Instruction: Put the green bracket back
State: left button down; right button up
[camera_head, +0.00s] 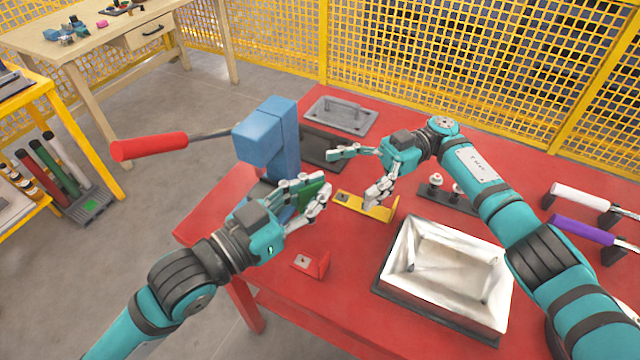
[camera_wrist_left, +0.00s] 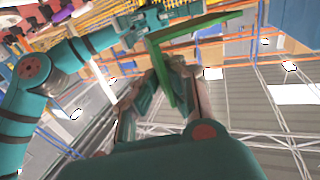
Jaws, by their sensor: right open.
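My left gripper (camera_head: 316,192) is shut on the green bracket (camera_head: 307,196), holding it above the red table just in front of the blue press. The fingers hide part of the bracket in the head view. In the left wrist view the green bracket (camera_wrist_left: 166,72) shows as an L-shape between the fingertips (camera_wrist_left: 172,75), one leg pointing right. My right gripper (camera_head: 354,177) is open and empty, with one finger above the yellow bracket (camera_head: 368,206). A red bracket (camera_head: 312,265) lies on the table to the front.
The blue press (camera_head: 270,140) has a long red handle (camera_head: 150,146) reaching left. A white bin (camera_head: 445,265) stands at the front right, a grey tray (camera_head: 340,115) at the back. Tools with white (camera_head: 582,196) and purple (camera_head: 580,229) handles lie right. Bare table surrounds the red bracket.

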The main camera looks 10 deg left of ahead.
aim_at(303, 196)
jog(key=x, duration=0.9)
jog(key=shift+s+a, duration=0.3)
jog(key=c, duration=1.3)
pick_arm(q)
jog(key=c, duration=2)
grip_release()
pick_arm(e)
jog(key=shift+r, duration=0.1)
jog(key=shift+c, duration=0.6)
pick_arm(q)
jog(key=o, duration=0.6)
jog(key=shift+r, duration=0.1)
